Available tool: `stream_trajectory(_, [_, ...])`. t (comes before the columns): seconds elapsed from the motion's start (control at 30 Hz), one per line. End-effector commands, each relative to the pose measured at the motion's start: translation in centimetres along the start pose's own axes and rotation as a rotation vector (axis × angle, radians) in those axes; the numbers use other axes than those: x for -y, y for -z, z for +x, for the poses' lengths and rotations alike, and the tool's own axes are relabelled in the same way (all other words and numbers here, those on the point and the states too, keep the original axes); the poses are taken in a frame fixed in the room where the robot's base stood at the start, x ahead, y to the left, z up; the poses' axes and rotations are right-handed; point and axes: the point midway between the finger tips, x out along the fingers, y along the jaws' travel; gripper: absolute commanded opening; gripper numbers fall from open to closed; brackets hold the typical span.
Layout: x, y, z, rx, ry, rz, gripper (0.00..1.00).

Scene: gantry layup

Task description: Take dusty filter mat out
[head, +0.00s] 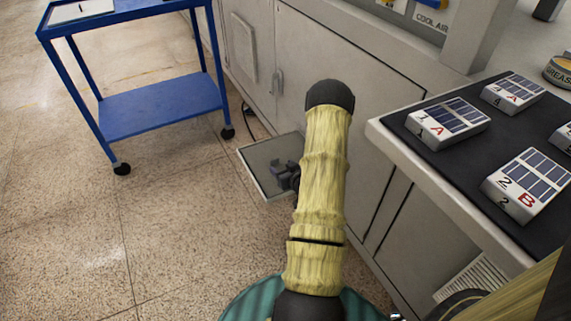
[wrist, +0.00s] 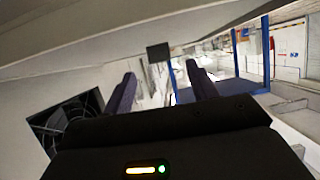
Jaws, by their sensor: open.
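My gripper (head: 285,177) is low beside the grey cabinet, partly hidden behind my yellow-sleeved arm. In the wrist view its two fingers (wrist: 161,82) are apart with nothing held between them. A grey-topped, light-rimmed panel (head: 262,160) sticks out from the cabinet's lower front, under and around the gripper in the head view. I cannot tell whether the gripper touches it. In the wrist view a dark square opening with a fan (wrist: 62,125) lies left of the fingers. I cannot make out the dusty filter mat for certain in either view.
A blue cart (head: 160,103) stands at the upper left, with open floor in front of it. Grey cabinet doors (head: 320,75) run behind my arm.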

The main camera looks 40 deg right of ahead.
Motion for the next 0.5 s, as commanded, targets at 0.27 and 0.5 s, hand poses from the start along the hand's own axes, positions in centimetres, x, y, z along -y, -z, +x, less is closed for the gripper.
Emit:
stream_trajectory(0.27, [0.0,-0.1,0.4,-0.001,0.0,-0.001,0.58])
stream_trajectory(0.5, [-0.2,-0.4,3.6,-0.002,0.0,-0.002,0.58])
